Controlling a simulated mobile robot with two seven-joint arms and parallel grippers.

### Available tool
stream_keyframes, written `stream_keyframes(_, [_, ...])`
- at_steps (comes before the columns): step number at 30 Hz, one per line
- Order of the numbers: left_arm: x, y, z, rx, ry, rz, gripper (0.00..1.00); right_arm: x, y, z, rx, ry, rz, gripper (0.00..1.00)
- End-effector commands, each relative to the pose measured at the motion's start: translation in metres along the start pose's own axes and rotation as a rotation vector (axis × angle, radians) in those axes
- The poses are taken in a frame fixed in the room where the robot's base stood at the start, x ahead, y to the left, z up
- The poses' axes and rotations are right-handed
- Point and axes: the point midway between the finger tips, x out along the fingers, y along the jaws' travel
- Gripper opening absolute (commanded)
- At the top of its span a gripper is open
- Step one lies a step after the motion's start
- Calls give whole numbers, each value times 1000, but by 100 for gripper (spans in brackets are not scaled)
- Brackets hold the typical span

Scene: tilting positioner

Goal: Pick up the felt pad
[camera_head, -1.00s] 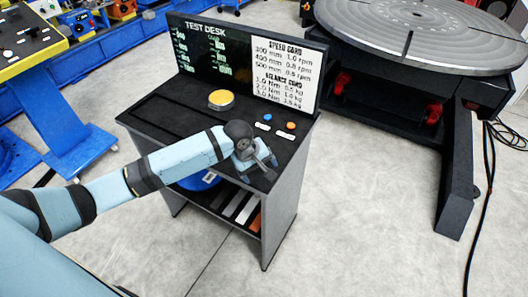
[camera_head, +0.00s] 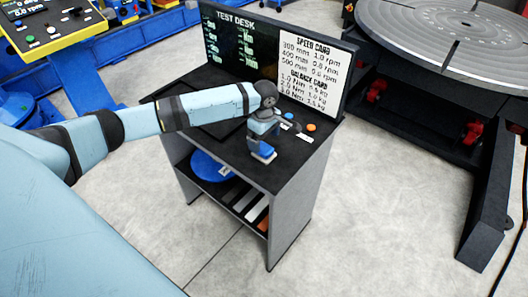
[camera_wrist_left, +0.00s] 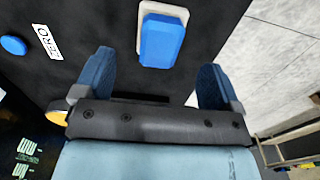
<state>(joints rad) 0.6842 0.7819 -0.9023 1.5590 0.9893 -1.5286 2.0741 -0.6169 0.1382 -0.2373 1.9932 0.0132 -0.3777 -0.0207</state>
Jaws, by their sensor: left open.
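A small blue pad with a white edge or base (camera_wrist_left: 163,42), which I take for the felt pad, lies on the black desk top near its front edge. In the head view it shows partly, just below my left gripper (camera_head: 260,142). In the left wrist view the gripper's two blue fingers (camera_wrist_left: 154,82) are spread wide and nothing is between them. The pad is beyond the fingertips, centred between them, and apart from them. My right gripper is not in view.
The desk top (camera_head: 297,148) carries a blue button (camera_head: 288,116), an orange button (camera_head: 311,127) and white labels. A text panel (camera_head: 305,60) stands along its back. A shelf below holds a blue disc (camera_head: 207,165) and several bars. A large turntable (camera_head: 450,30) stands at right.

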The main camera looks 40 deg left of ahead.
Motion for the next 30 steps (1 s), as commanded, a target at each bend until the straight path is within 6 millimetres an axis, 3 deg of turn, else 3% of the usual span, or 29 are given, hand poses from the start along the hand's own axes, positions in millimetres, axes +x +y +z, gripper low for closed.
stream_keyframes(5, [14, 0, -1, 0, 1, -1, 89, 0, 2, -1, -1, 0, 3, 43])
stream_keyframes(12, [48, -1, -1, 1, 1, -1, 89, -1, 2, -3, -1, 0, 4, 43])
stream_keyframes(21, [55, 0, -1, 1, 1, 1, 89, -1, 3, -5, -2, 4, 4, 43])
stream_keyframes(28, [55, 0, -1, 1, 0, 1, 39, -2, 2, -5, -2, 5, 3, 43])
stream_keyframes(30, [55, 0, -1, 1, 0, 2, 35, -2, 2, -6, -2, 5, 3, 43])
